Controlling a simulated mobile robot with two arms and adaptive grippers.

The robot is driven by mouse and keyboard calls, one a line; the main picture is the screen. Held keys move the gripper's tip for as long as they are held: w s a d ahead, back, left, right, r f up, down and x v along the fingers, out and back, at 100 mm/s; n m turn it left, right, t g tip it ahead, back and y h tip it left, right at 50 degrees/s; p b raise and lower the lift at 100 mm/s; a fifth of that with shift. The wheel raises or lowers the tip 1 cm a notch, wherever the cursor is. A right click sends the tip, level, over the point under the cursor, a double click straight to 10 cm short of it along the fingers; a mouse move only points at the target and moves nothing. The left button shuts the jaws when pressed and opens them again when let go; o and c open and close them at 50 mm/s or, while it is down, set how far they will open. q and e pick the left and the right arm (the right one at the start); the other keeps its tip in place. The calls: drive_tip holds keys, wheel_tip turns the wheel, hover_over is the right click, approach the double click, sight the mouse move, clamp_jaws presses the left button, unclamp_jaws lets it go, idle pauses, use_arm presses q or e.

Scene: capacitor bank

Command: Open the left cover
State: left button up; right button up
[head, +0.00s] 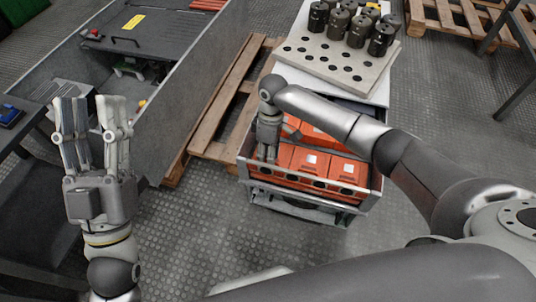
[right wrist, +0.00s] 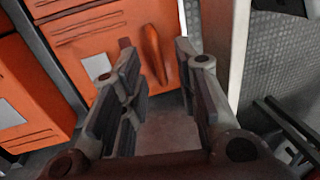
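A dark grey flat cover (head: 108,50) with a yellow label and a black handle (head: 125,41) lies at the upper left of the head view, on the long grey cabinet (head: 196,82). I cannot tell for sure that this is the left cover. My left gripper (head: 92,103) points up in front of the cabinet, open and empty, apart from the cover. My right gripper (head: 268,158) points down over the crate of orange boxes. In the right wrist view its fingers (right wrist: 156,60) are apart, with an orange strip (right wrist: 155,52) showing between the tips.
The crate (head: 312,194) holds several orange boxes (head: 303,160). Behind it, dark cylinders (head: 358,32) stand on a pale board with holes (head: 322,62). A wooden pallet (head: 228,92) lies between cabinet and crate. A dark table with a blue item (head: 9,114) is at the left edge.

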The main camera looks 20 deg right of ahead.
clamp_jaws()
idle(0.5)
